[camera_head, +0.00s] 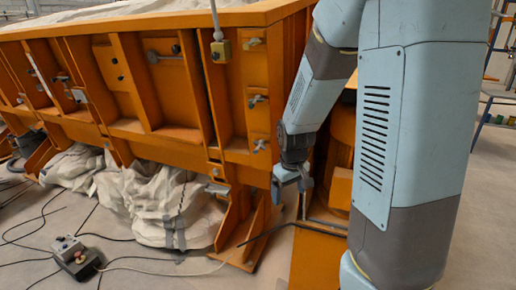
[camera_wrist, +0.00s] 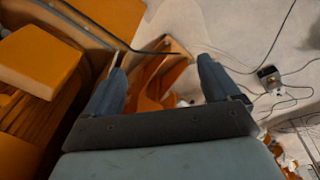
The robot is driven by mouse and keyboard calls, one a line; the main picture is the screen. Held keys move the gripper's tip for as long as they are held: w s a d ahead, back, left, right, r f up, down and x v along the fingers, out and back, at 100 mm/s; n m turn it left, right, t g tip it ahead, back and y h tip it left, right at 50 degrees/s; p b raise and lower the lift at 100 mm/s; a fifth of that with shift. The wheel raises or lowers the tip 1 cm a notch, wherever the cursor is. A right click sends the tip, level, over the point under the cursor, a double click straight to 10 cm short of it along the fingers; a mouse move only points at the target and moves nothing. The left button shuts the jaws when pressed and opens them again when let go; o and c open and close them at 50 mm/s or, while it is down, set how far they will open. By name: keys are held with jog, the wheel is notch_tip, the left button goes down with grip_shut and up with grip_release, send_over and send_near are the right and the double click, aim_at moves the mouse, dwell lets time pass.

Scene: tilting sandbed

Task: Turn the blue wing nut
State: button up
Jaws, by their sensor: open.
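My gripper (camera_head: 291,190) points down beside the lower right corner of the orange sandbed (camera_head: 130,85). In the wrist view my gripper (camera_wrist: 160,66) is open, with nothing between its two blue-grey fingers. Several small wing-nut-like fittings sit on the sandbed's right end panel: an upper fitting (camera_head: 254,42), a middle fitting (camera_head: 256,101) and a lower fitting (camera_head: 259,145). They are too small for me to tell which one is blue. My gripper is below and to the right of the lower fitting, apart from it. No wing nut is recognisable in the wrist view.
Pale cloth sacks (camera_head: 160,200) bulge under the sandbed. A control box (camera_head: 74,255) with cables lies on the floor and also shows in the wrist view (camera_wrist: 270,78). An orange foot bracket (camera_head: 245,235) and a dark bar (camera_head: 285,226) stand below my gripper.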

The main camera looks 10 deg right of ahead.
jog(key=w+d+f+n+h, duration=0.3)
jog(key=f, duration=0.4)
jog(key=w+d+f+n+h, duration=0.2)
jog(key=w+d+f+h, duration=0.1)
jog(key=f, duration=0.4)
jog(key=n+t+h, duration=0.2)
jog(key=n+t, duration=1.2)
jog(key=n, duration=0.2)
send_near(257, 150)
jog(key=x, duration=1.3)
jog(key=shift+c, duration=0.4)
